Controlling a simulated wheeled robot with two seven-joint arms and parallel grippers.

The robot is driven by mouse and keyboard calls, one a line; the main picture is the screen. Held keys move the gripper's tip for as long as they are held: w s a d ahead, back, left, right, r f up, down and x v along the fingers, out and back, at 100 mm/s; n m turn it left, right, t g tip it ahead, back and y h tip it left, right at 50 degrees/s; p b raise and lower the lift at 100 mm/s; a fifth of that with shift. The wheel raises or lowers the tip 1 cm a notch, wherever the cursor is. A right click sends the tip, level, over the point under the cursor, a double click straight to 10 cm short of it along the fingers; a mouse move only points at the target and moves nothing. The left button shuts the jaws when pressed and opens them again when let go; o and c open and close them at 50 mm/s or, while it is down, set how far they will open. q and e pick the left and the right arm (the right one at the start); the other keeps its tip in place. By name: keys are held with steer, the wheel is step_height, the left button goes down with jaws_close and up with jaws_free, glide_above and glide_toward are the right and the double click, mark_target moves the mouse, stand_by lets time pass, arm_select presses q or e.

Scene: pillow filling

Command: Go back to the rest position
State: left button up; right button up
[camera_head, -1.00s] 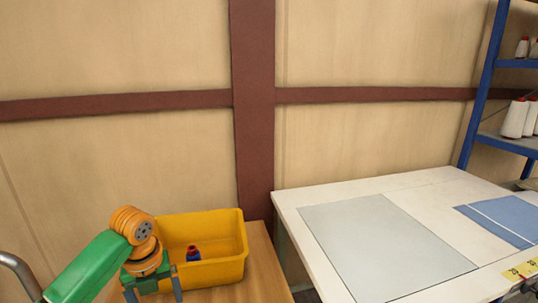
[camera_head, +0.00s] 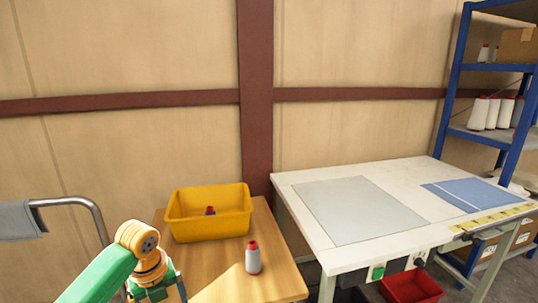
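My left arm comes in at the lower left, green with orange joints. Its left gripper (camera_head: 158,294) is at the bottom edge, over the left side of the small wooden table (camera_head: 204,262); its fingers are cut off by the frame, so I cannot tell whether it is open. My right gripper is not in view. A yellow bin (camera_head: 208,226) stands at the back of the wooden table, with a small red-and-blue object (camera_head: 210,211) inside.
A white worktable (camera_head: 300,188) stands to the right, with a grey sheet (camera_head: 358,209) and a blue cloth (camera_head: 468,194) on it. A blue shelf (camera_head: 449,85) holds white spools (camera_head: 492,113). A red bin (camera_head: 411,287) is below the worktable. A metal rail (camera_head: 92,205) is at the left.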

arm_select(q)
steer(key=s+d+f+n, duration=0.1)
steer(key=s+f+n, duration=0.3)
steer(key=f+n, duration=0.7)
steer(key=s+f+n, duration=0.3)
steer(key=f+n, duration=0.1)
steer(key=f, duration=1.3)
steer(key=s+d+f+n, duration=0.1)
steer(key=s+f+n, duration=0.3)
steer(key=s, duration=0.6)
steer(key=s+d+f+n, duration=0.1)
steer(key=s+f+n, duration=0.2)
steer(key=s, duration=0.7)
steer(key=s+f+n, duration=0.4)
steer(key=s+f, duration=0.1)
steer(key=s, duration=0.5)
steer(key=shift+d+f+n+g, duration=0.3)
steer(key=shift+d+f, duration=0.05)
steer(key=shift+d, duration=0.05)
steer(key=shift+s, duration=0.1)
